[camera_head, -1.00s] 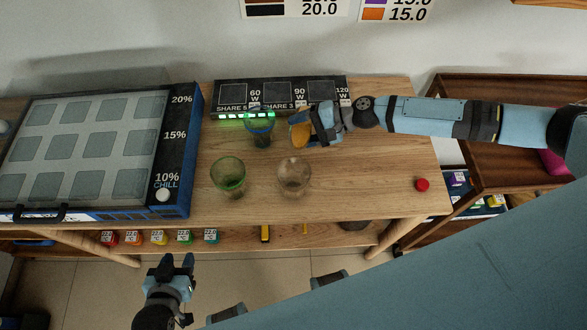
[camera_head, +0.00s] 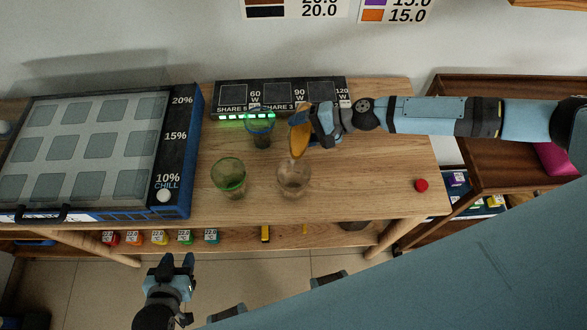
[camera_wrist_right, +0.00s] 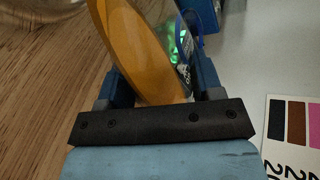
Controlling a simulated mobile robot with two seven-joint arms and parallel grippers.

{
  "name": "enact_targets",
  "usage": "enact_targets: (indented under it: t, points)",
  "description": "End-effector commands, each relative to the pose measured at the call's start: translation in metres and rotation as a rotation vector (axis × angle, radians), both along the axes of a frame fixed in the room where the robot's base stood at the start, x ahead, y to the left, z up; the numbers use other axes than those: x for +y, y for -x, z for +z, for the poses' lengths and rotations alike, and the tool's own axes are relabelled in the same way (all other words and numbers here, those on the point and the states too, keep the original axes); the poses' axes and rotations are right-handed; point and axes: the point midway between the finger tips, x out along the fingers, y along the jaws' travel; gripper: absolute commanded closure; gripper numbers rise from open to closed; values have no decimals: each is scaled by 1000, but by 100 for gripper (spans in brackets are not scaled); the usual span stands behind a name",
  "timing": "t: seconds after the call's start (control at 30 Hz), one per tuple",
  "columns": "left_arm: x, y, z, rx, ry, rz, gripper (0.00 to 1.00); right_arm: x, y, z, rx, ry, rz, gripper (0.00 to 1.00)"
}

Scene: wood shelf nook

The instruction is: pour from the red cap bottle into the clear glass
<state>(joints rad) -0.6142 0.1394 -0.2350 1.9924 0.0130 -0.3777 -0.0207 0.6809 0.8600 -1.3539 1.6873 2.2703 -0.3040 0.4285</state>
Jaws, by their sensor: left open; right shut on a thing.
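My right gripper (camera_head: 316,127) is shut on an orange-yellow bottle (camera_head: 300,138), tilted with its lower end toward the clear glass. The bottle also fills the middle of the right wrist view (camera_wrist_right: 140,50). The clear glass (camera_head: 293,178) stands upright on the wood table, just below the bottle's end in the head view. I cannot tell whether liquid is flowing. A red cap (camera_head: 422,186) lies on the table at the right, apart from the bottle. My left gripper (camera_head: 176,262) is open and empty, in front of the table.
A green-rimmed glass (camera_head: 229,177) stands left of the clear glass, and a blue-rimmed glass (camera_head: 260,131) behind it. A dark panel (camera_head: 281,92) with green lights is at the back. A chill tray (camera_head: 182,150) covers the left. The table's right front is mostly clear.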

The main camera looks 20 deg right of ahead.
Motion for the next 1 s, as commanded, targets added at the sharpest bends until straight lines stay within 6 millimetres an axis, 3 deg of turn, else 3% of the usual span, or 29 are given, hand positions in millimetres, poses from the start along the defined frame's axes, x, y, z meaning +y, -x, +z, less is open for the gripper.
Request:
enact_targets:
  t: [1.0]
  points:
    - [0,0,32,-2,1,0,57,4,7,27,-121,65,0,83]
